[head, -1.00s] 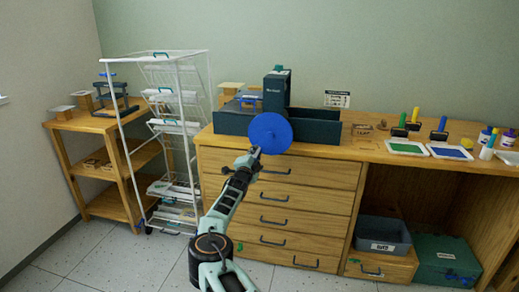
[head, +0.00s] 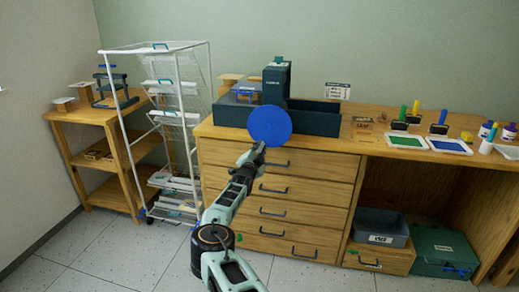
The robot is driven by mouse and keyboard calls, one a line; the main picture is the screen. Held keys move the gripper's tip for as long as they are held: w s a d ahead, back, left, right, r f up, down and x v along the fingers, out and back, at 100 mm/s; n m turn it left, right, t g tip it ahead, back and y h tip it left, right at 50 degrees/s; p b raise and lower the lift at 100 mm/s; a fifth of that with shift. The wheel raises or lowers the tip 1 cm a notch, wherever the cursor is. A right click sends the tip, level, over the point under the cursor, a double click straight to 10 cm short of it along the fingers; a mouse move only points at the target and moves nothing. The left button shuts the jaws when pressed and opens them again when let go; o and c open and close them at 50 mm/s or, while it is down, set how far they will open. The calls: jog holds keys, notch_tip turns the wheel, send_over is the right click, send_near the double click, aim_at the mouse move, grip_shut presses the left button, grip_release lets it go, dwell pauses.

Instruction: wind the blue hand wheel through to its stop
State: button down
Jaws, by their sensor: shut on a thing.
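The blue hand wheel (head: 270,126) is a solid round disc at the front of a dark press-like machine (head: 276,84) on the wooden counter. My gripper (head: 259,147) reaches up from below and is shut at the wheel's lower left edge. The fingertips are small here, and the exact part of the wheel between them is hard to make out. The wheel's shaft and the machine's parts behind it are hidden by the disc.
A white wire drying rack (head: 165,130) stands left of the counter (head: 360,147). Ink trays (head: 451,145) and rollers sit on the counter's right side. A grey bin (head: 381,228) and a green box (head: 444,252) are below. The floor in front is clear.

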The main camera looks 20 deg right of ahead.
aim_at(259, 150)
jog(key=shift+s+d+r, duration=0.1)
jog(key=shift+d+r, duration=0.2)
jog(key=shift+r, duration=0.05)
jog(key=c, duration=1.8)
grip_release()
jog(key=shift+a+f, duration=0.1)
jog(key=shift+f, duration=0.1)
jog(key=shift+f, duration=0.1)
jog(key=shift+s+a+f, duration=0.15)
jog(key=shift+s+a, duration=0.1)
jog(key=shift+a, duration=0.05)
jog(key=shift+s+a, duration=0.35)
jog(key=shift+s, duration=0.15)
jog(key=shift+s+a+r, duration=0.15)
jog(key=shift+s+a, duration=0.1)
jog(key=shift+s, duration=0.2)
jog(key=shift+s+a+r, duration=0.1)
jog(key=shift+s+a, duration=0.1)
jog(key=shift+s, duration=0.25)
jog(key=shift+v, duration=4)
jog(key=shift+d+r, duration=0.1)
